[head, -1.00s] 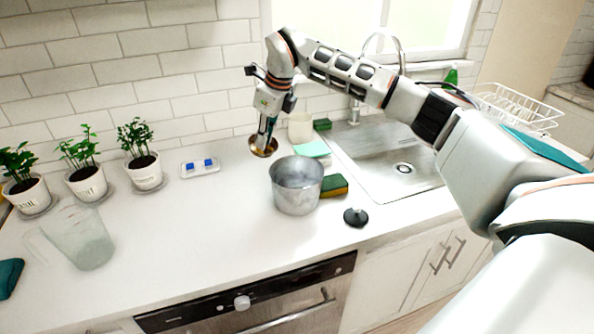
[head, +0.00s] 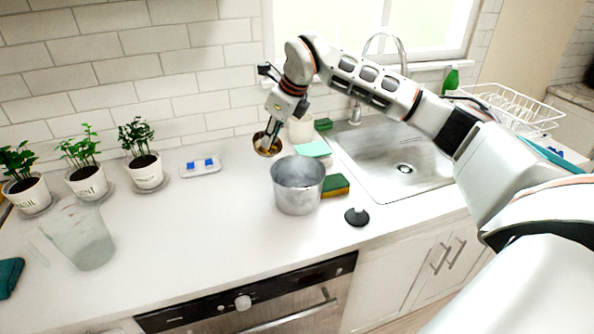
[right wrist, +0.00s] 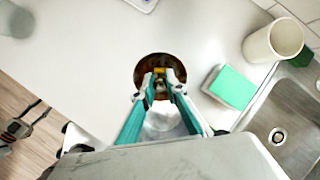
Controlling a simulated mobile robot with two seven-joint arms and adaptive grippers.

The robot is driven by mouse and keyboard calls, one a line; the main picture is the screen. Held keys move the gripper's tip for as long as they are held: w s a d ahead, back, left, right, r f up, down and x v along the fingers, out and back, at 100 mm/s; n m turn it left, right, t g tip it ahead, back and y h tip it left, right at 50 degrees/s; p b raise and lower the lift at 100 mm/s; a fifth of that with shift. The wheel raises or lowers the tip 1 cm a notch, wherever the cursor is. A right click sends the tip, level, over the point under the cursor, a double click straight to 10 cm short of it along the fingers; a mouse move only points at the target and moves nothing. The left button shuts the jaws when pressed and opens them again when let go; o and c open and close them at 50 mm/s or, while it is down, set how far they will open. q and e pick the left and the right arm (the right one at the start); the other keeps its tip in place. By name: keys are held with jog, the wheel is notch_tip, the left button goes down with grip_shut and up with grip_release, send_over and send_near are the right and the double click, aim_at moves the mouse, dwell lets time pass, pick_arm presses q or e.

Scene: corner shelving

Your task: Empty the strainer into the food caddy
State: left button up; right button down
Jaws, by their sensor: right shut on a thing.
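The strainer, a small round brass-coloured bowl (head: 266,146), is in my right gripper (head: 273,128), just left of and behind the grey metal caddy (head: 298,190). It is tilted, with its inside partly facing the camera. The caddy stands upright and open-topped on the counter. In the right wrist view the fingers of my right gripper (right wrist: 160,82) are closed at the strainer (right wrist: 148,70); what is inside it is too small to tell. A dark jointed part at the lower left of the right wrist view looks like my left gripper (right wrist: 18,130); its jaws are unclear.
A yellow-green sponge (head: 336,185) lies right of the caddy, with a black stopper (head: 356,217) in front. A clear jug (head: 83,240) and potted herbs (head: 147,170) stand left.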

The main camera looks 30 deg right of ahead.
jog(key=shift+s+d, duration=0.1)
jog(key=shift+s+d+r, duration=0.15)
jog(key=shift+s+d, duration=0.05)
jog(key=shift+s, duration=0.1)
pick_arm(q)
jog(key=shift+w+a+r, duration=0.1)
jog(key=shift+w, duration=0.1)
pick_arm(e)
jog(key=shift+a+t, duration=0.1)
jog(key=shift+t, duration=0.2)
jog(key=shift+s, duration=0.1)
jog(key=shift+s+d+t, duration=0.25)
jog(key=shift+s+t, duration=0.05)
pick_arm(q)
jog(key=shift+s+d, duration=0.15)
jog(key=shift+d, duration=0.15)
pick_arm(e)
jog(key=shift+s+r, duration=0.1)
